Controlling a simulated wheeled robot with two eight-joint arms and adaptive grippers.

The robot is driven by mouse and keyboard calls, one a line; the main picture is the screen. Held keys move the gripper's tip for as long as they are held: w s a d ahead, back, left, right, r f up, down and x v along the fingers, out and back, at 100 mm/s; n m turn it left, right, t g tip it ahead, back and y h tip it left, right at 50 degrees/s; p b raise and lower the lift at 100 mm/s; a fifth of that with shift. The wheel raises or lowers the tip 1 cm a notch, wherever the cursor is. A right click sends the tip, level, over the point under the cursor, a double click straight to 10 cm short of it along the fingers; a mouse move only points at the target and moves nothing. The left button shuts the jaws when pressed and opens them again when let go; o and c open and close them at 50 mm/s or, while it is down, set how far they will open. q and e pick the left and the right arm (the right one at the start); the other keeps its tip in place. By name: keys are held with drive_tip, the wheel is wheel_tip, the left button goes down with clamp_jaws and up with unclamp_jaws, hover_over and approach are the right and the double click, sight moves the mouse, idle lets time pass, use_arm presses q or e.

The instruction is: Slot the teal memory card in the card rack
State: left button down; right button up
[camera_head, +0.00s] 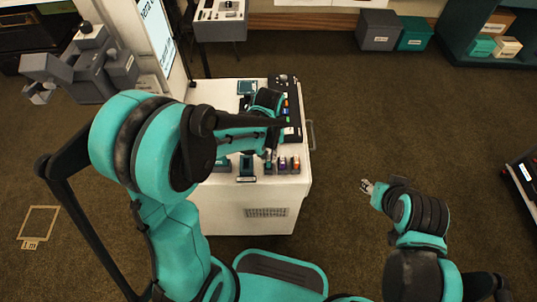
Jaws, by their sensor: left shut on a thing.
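My left arm reaches over a white cart (240,195), and its gripper (270,156) points down at the cart's front right part. It is shut on a small teal piece, likely the teal memory card (268,166), which is mostly hidden by the fingers. A small dark card rack (284,170) stands right there, with a purple and an orange card upright in it. The teal piece is at the rack's left end; I cannot tell whether it is inside a slot. My right gripper (367,187) hangs over the floor right of the cart, holding nothing visible.
A black panel with coloured buttons (291,108) lies along the cart's right side, close to my left wrist. A dark teal stand (246,170) is left of the rack. A metal handle (311,135) sticks out on the cart's right. The floor on the right is mostly clear.

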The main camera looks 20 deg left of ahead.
use_arm(q)
drive_tip(key=shift+f, duration=0.2)
drive_tip(key=shift+f+b, duration=0.45)
drive_tip(key=shift+b, duration=0.15)
drive_tip(key=c, duration=1.5)
unclamp_jaws()
drive_tip(key=shift+r, duration=0.1)
drive_tip(key=shift+r+p, duration=2.8)
drive_tip(key=shift+r, duration=0.7)
